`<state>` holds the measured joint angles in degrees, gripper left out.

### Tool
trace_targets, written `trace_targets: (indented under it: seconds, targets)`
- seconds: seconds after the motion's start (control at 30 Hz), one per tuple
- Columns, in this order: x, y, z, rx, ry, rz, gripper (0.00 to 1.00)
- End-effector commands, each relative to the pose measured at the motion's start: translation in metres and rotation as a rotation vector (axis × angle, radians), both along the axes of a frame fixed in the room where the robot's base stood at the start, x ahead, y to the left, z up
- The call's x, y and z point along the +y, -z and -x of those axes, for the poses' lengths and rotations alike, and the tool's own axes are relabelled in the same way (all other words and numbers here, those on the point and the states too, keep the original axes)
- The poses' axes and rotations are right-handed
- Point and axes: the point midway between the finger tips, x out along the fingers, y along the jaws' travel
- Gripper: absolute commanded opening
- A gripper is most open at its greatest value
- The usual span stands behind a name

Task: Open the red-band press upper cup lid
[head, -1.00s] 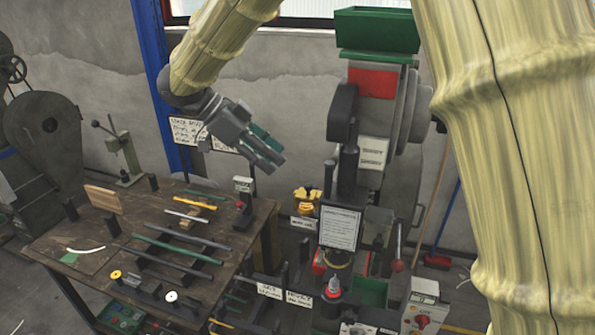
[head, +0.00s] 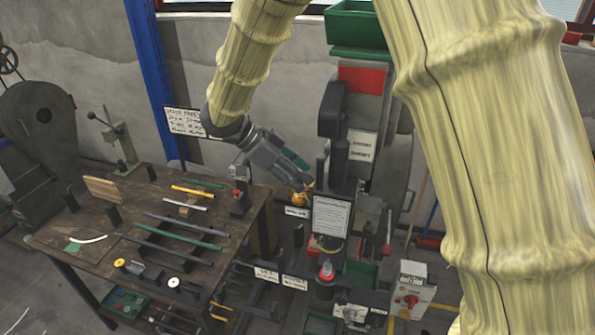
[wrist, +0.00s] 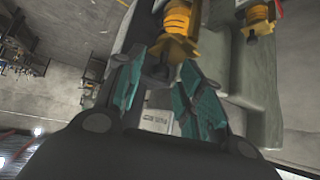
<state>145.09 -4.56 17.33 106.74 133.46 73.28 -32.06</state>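The red-band press, with its red band (head: 361,80), stands right of the workbench. A yellow fitting (head: 301,196) sits low on its left side, partly behind my gripper. In the wrist view, one yellow-orange ribbed piece (wrist: 177,20) is close ahead of my fingers and a second (wrist: 258,18) stands to its right. I cannot tell for sure which is the upper cup or how its lid stands. My gripper (head: 302,180) points down at the yellow fitting. In the wrist view its teal-padded fingers (wrist: 162,78) are apart, with a small dark rounded part between or just beyond them; contact is unclear.
A white notice board (head: 332,217) stands on the press front, right of my gripper. The workbench (head: 110,215) with rods lies to the left. A control box (head: 410,290) with a red knob is at the lower right. A green bin (head: 357,24) tops the press.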

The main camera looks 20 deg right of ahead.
Motion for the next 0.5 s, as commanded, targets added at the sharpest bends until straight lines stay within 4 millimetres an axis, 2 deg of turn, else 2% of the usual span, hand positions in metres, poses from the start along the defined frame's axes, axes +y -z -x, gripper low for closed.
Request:
trace_targets:
  seconds: [0.17,0.37,0.5]
  targets:
    - [-0.0001,0.0001,0.0,0.0,0.0,0.0,0.37]
    - [0.0,-0.0001,0.0001,0.0,0.0,0.0,0.01]
    - [0.0001,0.0001,0.0002,0.001,0.001,0.0,0.0]
